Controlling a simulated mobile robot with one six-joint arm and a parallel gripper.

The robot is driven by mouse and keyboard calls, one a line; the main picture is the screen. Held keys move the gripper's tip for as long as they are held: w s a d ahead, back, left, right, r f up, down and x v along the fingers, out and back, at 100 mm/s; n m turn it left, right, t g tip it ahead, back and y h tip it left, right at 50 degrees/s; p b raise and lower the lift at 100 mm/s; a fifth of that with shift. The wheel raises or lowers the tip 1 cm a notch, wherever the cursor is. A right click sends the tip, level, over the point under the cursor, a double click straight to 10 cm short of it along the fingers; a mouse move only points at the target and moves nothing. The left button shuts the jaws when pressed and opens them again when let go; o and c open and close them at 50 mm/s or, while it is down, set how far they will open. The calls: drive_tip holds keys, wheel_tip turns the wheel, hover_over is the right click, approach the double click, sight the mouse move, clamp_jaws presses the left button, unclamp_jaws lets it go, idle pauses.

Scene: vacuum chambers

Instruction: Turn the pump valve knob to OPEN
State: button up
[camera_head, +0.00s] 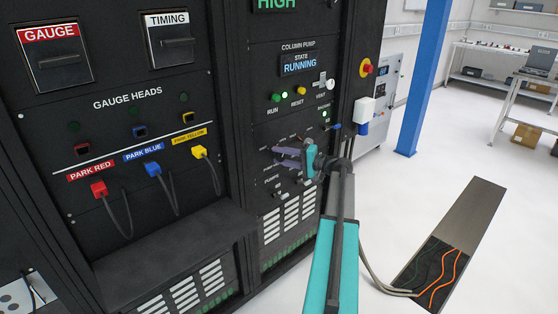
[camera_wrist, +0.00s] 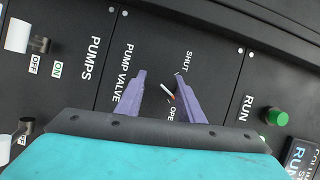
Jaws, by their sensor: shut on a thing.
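The pump valve knob (camera_wrist: 168,92) is mostly hidden; a short white and orange mark on it shows between my fingers in the wrist view. The mark is slanted, with its lower-right end toward the partly covered OPEN label (camera_wrist: 172,114). The SHUT label (camera_wrist: 187,60) is farther up. The PUMP VALVE label (camera_wrist: 127,75) lies to the left. My gripper (camera_wrist: 160,78) has its two purple fingers on either side of the knob and is shut on it. In the head view my gripper (camera_head: 280,157) reaches the column pump panel from the right, hiding the knob.
RUN (camera_head: 274,97) and RESET (camera_head: 301,90) buttons sit above on the same panel. White-handled PUMPS switches (camera_wrist: 18,35) are close to the left in the wrist view. Open floor (camera_head: 430,180) lies to the right, with a blue post (camera_head: 426,80) beyond.

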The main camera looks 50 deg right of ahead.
drive_tip(key=shift+w+d+r+m+t, duration=0.1)
drive_tip(key=shift+m+t, duration=0.25)
drive_tip(key=shift+m, duration=0.6)
drive_tip(key=shift+w+d+m+t, duration=0.1)
drive_tip(key=shift+m+t, duration=0.25)
drive_tip(key=shift+m, duration=0.6)
drive_tip(key=shift+s, duration=0.1)
drive_tip(key=o, duration=1)
drive_tip(key=shift+a, duration=0.1)
drive_tip(key=shift+o, duration=0.2)
drive_tip(key=shift+b, duration=0.3)
drive_tip(key=shift+s, duration=0.1)
